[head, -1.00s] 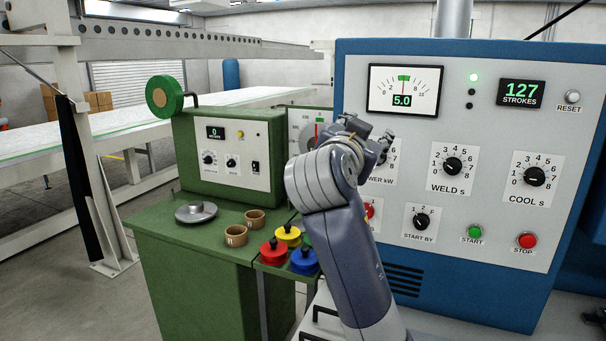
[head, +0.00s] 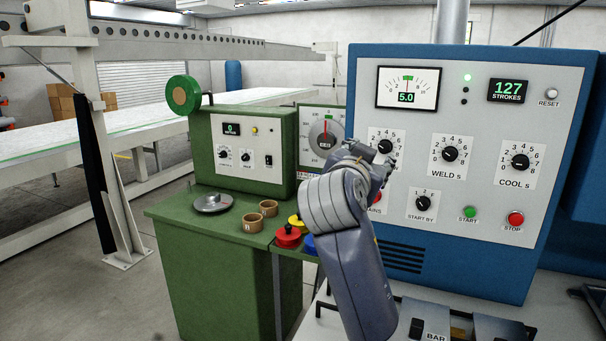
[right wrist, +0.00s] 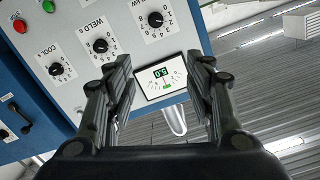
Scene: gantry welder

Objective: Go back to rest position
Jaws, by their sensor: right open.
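My right arm rises from the bottom of the head view, with its gripper (head: 382,162) in front of the blue and grey welder panel (head: 410,235), near the power knob (head: 386,147). In the right wrist view the right gripper (right wrist: 163,80) is open, its two fingers well apart with nothing between them. Beyond the fingers the panel's gauge (right wrist: 160,77) reads 5.0. I cannot tell from the head view how far the fingertips are from the panel. My left gripper is in neither view.
A green cabinet (head: 215,285) at centre left carries a green control box (head: 228,178), a metal disc (head: 212,203) and brown rings (head: 268,207). Red and yellow spools (head: 288,236) sit beside it. A steel gantry post (head: 95,130) stands left. Bar fixtures (head: 435,322) lie low in front.

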